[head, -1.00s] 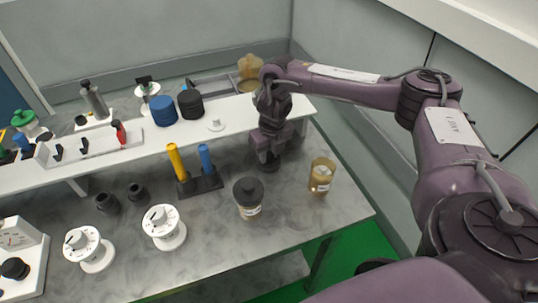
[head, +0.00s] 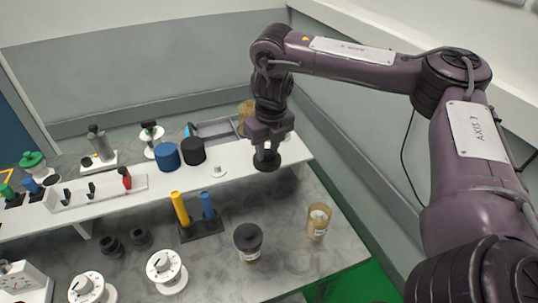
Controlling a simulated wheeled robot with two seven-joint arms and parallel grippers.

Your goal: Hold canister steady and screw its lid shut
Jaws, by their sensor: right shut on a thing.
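An open amber canister (head: 317,230) with a white label stands upright on the grey table at the right, with no lid on it. My right gripper (head: 267,151) points down and is shut on a black round lid (head: 267,163). It holds the lid in the air, up and to the left of the open canister and clear of it. A second canister (head: 249,254) with a black lid on stands to the left of the open one. My left gripper is not in view.
A white raised shelf (head: 230,176) runs behind, bearing blue (head: 166,156) and black (head: 191,151) cylinders. A dark stand with yellow (head: 180,209) and blue (head: 207,205) posts and white dials (head: 166,271) are on the table. Bare tabletop surrounds the open canister.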

